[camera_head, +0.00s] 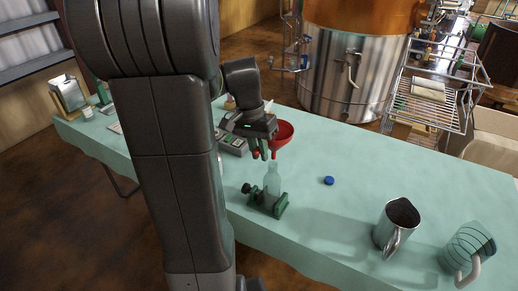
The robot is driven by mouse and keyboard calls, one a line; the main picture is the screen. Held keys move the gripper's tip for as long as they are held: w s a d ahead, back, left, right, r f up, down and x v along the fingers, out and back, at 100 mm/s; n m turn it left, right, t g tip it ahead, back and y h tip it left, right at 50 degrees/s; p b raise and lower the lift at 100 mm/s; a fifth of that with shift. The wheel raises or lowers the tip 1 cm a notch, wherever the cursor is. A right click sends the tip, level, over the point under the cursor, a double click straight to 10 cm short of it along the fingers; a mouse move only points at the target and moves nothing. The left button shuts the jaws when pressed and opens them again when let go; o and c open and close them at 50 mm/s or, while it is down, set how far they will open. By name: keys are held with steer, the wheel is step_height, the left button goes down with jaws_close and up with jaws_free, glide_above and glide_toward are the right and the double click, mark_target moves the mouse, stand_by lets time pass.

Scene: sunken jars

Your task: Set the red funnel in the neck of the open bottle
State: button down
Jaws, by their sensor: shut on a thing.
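The red funnel (284,132) is in the head view, wide mouth up and spout down. My gripper (260,152) is shut on the funnel at its left side and partly hides it. The funnel is in the air above the open bottle (272,182). The bottle is clear, stands upright, and sits in a green clamp (278,208) with a dark knob on the table. The funnel's spout tip appears close above the bottle's neck; I cannot tell from this view whether they touch.
On the teal table (340,222) a blue cap (329,180) lies right of the bottle. A metal pitcher (388,243) and a clear measuring jug (455,252) stand at the front right. A grey device (234,144) is behind my gripper. Table between cap and pitcher is clear.

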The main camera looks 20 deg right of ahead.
steer(key=shift+f+b, duration=1.9)
steer(key=shift+f, duration=1)
steer(key=shift+f+b, duration=0.3)
steer(key=shift+f, duration=0.25)
steer(key=c, duration=1.3)
jaws_free()
step_height(320, 180, up, 14)
steer(key=w+a, duration=0.1)
steer(key=w, duration=0.1)
steer(key=shift+a+f, duration=0.2)
steer(key=shift+a, duration=0.2)
